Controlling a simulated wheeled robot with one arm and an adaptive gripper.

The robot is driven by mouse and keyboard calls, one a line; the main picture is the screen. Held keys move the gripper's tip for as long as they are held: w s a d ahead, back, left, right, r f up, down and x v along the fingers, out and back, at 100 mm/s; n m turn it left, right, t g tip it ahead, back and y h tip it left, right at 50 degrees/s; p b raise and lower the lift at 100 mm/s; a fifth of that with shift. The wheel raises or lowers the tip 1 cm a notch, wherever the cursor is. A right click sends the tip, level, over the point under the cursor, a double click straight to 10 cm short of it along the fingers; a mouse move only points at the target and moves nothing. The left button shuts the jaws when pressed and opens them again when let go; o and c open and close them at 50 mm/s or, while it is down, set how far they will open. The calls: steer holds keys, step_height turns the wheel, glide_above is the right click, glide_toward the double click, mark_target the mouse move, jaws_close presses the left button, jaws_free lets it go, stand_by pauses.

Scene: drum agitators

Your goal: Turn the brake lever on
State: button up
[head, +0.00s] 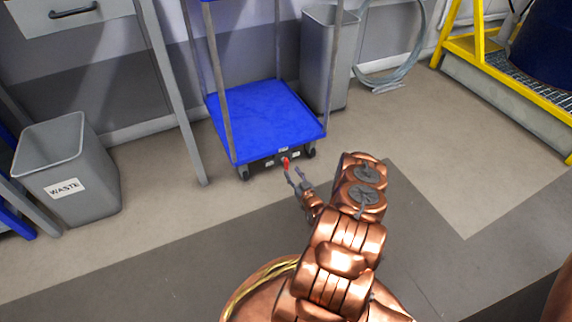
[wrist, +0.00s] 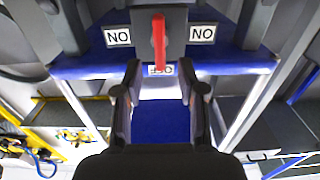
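The red brake lever (head: 286,163) sits on a dark panel at the front lower edge of the blue cart (head: 262,112). In the wrist view the lever (wrist: 159,42) stands upright in the picture, midway between two white labels reading "NO" (wrist: 118,37), apparently "ON" upside down. Its lower tip points at a third small label (wrist: 161,70), partly hidden and hard to read. My gripper (head: 295,176) is just in front of the lever. In the wrist view my gripper (wrist: 160,78) is open, with its fingers either side below the lever tip and nothing between them.
A grey waste bin (head: 68,168) stands at the left by a drawer table. Another grey bin (head: 325,60) stands behind the cart. A yellow-framed platform (head: 508,77) with a blue drum is at the upper right. The floor right of the cart is clear.

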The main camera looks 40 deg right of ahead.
mark_target(288, 165)
steer(key=b+x, duration=0.2)
steer(key=x, duration=0.4)
steer(key=shift+w+d, duration=0.15)
steer(key=shift+w, duration=0.1)
jaws_close()
